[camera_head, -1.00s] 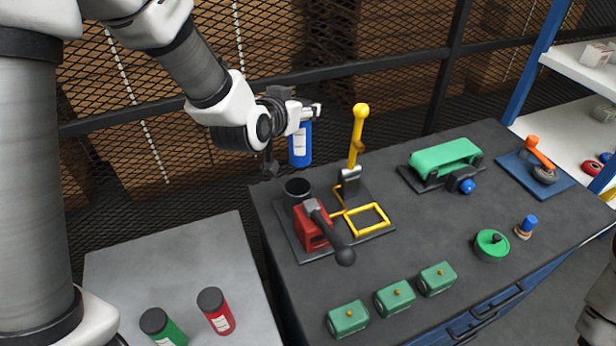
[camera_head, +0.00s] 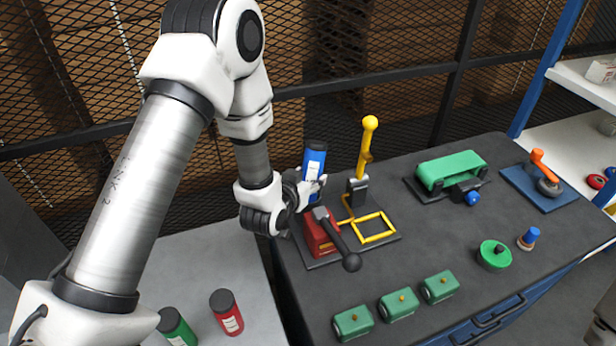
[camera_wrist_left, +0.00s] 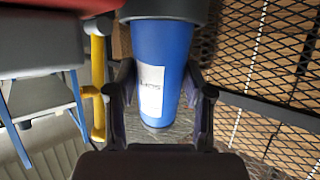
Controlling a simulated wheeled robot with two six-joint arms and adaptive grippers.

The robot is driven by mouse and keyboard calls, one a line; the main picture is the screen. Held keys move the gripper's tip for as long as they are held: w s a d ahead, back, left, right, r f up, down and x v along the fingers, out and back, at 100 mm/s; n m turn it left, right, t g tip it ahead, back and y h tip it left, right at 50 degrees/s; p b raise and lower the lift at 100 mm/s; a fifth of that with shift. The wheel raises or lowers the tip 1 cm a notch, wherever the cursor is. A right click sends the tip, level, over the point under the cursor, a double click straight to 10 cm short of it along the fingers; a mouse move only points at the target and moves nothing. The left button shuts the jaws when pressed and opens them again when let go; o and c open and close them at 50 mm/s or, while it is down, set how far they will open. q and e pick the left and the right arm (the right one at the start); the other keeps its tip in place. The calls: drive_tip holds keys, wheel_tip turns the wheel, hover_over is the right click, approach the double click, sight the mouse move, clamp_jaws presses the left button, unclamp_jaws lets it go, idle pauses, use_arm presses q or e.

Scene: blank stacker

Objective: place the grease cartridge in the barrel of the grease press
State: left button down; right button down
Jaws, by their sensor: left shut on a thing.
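My left gripper (camera_head: 312,187) is shut on the blue grease cartridge (camera_head: 315,162), which stands about upright with its dark cap at the top. The cartridge also fills the middle of the left wrist view (camera_wrist_left: 175,60), with a white label between the fingers. The grease press (camera_head: 320,236) is red with a dark handle, on a plate at the bench's left end. The cartridge is above or at the barrel's place, behind the red block. My right gripper is out of view.
The press's yellow lever (camera_head: 365,150) stands close right of the cartridge. Several green blocks (camera_head: 398,304) line the bench's front edge. A green belt machine (camera_head: 450,170) stands further right. Red (camera_head: 227,311) and green (camera_head: 176,327) cartridges stand on the grey side table (camera_head: 215,262).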

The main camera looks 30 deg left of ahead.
use_arm(q)
drive_tip(key=c, duration=0.8)
unclamp_jaws()
drive_tip(key=shift+s+f, duration=0.15)
drive_tip(key=shift+f, duration=0.3)
drive_tip(key=o, duration=0.3)
drive_tip(key=shift+r, duration=0.1)
drive_tip(key=shift+o, duration=0.2)
drive_tip(key=shift+s+r, duration=0.3)
drive_tip(key=shift+r, duration=0.1)
drive_tip(key=shift+s, duration=0.25)
drive_tip(key=p+v, duration=0.9)
drive_tip(key=v, duration=0.2)
drive_tip(key=shift+r, duration=0.25)
